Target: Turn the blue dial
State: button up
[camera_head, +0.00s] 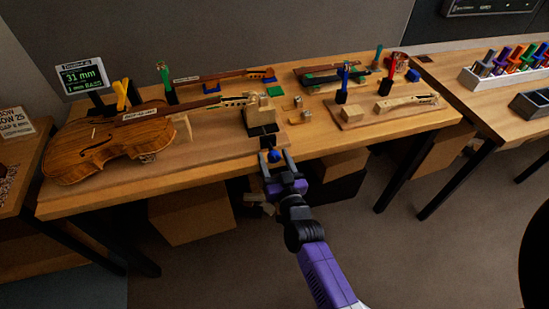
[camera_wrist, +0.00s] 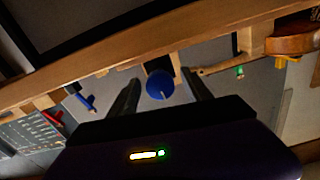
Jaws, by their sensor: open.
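The blue dial (camera_head: 274,155) is at the front edge of the bench, below a black fixture (camera_head: 262,130) that holds a wooden block. In the wrist view the dial (camera_wrist: 159,85) is a round blue knob with a thin pale line on its face. My gripper (camera_head: 275,160) is at the bench's front edge with its fingers open around the dial. In the wrist view the gripper (camera_wrist: 158,92) shows one finger on each side of the dial, with a gap on both sides. The fingers hold nothing.
A violin (camera_head: 105,142) lies on the left of the bench (camera_head: 200,172). A small screen (camera_head: 82,76) stands behind it. A wooden neck (camera_head: 407,102) on a board lies to the right. Boxes (camera_head: 190,213) stand under the bench. The floor in front is clear.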

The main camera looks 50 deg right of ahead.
jog(key=shift+c, duration=0.4)
grip_shut()
jog(key=shift+m, duration=1.1)
jog(key=shift+o, duration=0.4)
grip_release()
